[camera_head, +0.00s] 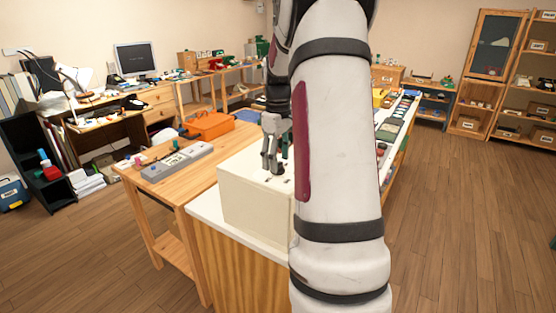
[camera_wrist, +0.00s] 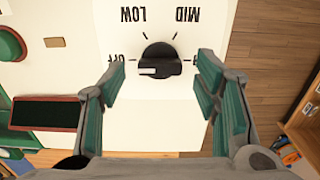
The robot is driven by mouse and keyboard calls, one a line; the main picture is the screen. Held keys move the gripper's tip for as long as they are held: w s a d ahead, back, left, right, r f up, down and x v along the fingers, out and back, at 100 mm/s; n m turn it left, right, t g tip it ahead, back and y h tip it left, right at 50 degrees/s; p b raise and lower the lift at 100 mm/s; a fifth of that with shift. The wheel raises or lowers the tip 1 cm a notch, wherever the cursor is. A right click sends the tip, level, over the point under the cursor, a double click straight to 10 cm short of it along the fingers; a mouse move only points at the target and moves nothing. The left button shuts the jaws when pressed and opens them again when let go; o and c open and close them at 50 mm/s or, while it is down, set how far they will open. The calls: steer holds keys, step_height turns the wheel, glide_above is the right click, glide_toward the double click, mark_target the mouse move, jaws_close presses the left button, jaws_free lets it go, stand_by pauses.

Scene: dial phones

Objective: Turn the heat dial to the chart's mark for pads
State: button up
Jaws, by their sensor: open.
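The heat dial (camera_wrist: 158,62) is a black round knob on a white panel (camera_wrist: 95,75) in the wrist view. Its printed labels appear upside down: OFF at left, LOW and MID above, and one at right mostly hidden by a finger. A white mark shows on the knob's left side, on the OFF side. My gripper (camera_wrist: 161,64) is open, with one green-padded finger on each side of the dial; I cannot tell whether they touch it. In the head view my gripper (camera_head: 272,150) points down over a white box (camera_head: 250,205). I cannot make out a chart.
In the wrist view a dark red-framed panel (camera_wrist: 45,113) and a green round part (camera_wrist: 10,45) lie left of the dial. In the head view a wooden table (camera_head: 160,195) with a grey device (camera_head: 177,163) and orange case (camera_head: 208,125) stands left. Open floor (camera_head: 450,220) lies right.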

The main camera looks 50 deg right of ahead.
steer(key=shift+f, duration=0.5)
steer(key=c, duration=1.1)
steer(key=shift+c, duration=0.2)
steer(key=shift+m, duration=0.4)
steer(key=m, duration=0.5)
steer(key=shift+m, duration=0.3)
steer(key=m, duration=0.5)
steer(key=shift+b, duration=0.3)
steer(key=shift+m, duration=0.3)
